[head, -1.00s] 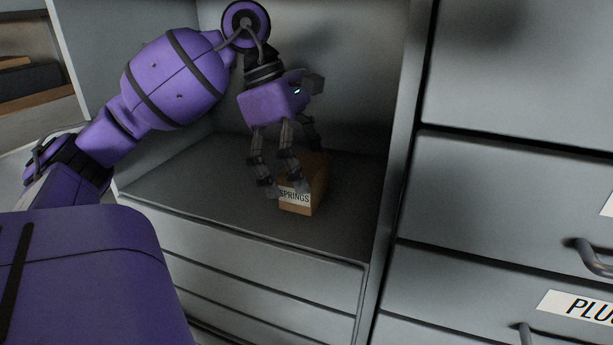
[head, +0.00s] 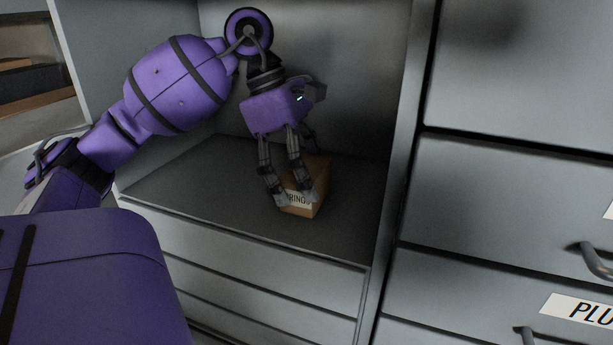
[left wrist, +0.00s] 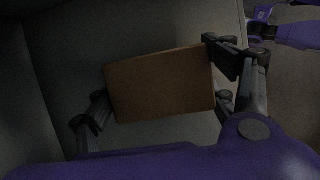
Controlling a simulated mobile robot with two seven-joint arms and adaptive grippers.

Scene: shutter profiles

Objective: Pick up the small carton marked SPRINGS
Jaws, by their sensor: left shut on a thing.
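The small brown carton (head: 318,190) stands on the floor of an open compartment in the head view. Its white label shows only in part, with the end of the word SPRINGS readable. My left gripper (head: 296,201) reaches down over it and is shut on it, one finger covering part of the label. In the left wrist view the carton (left wrist: 160,85) shows as a plain brown face between the fingers of my left gripper (left wrist: 158,88). I cannot tell whether the carton is clear of the shelf.
The compartment has a grey shelf floor (head: 190,185) with free room left of the carton. Its right wall (head: 393,170) stands close to the carton. Closed grey drawers (head: 500,200) with handles fill the right side, one with a label starting PLU.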

